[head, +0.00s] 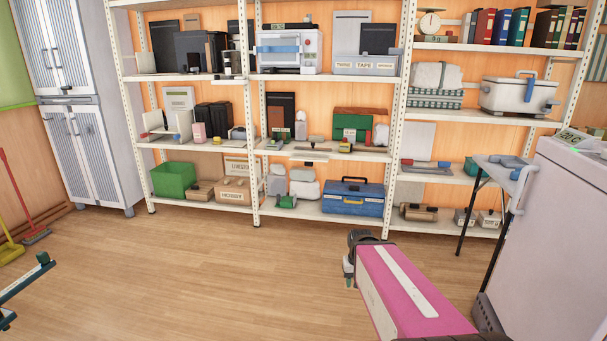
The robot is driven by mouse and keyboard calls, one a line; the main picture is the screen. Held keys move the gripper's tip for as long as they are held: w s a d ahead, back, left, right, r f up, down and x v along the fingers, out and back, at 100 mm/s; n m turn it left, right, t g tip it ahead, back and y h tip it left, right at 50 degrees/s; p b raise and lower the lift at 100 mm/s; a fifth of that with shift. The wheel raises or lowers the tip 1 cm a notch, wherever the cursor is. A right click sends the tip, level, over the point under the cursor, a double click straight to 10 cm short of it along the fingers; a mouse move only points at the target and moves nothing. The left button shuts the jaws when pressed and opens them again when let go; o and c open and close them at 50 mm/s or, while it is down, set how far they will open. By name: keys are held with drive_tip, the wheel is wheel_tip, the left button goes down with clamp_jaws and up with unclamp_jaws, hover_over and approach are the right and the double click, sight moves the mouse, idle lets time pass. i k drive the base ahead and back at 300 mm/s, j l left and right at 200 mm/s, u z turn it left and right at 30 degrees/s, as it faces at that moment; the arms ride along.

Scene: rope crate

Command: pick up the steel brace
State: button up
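I cannot pick out a steel brace with certainty; the tools on the shelves are small at this distance. Several small tools (312,146) lie on the middle shelf of the centre bay, and a long red and blue item (428,164) lies on a shelf of the right bay. My gripper (349,272) is at the end of my pink arm, above the floor in front of the shelving and apart from the shelves. Its fingers are small and partly hidden by my arm, so whether it is open or shut is unclear.
White shelving (258,120) stands along the back wall. A blue toolbox (353,197) and a green bin (173,180) are on the bottom shelf. A pale cabinet (570,230) and a folding stand (490,190) crowd the right. The wooden floor (190,270) is clear at centre left.

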sight(313, 144)
drive_tip(key=i+l+u, duration=0.15)
drive_tip(key=i, duration=0.95)
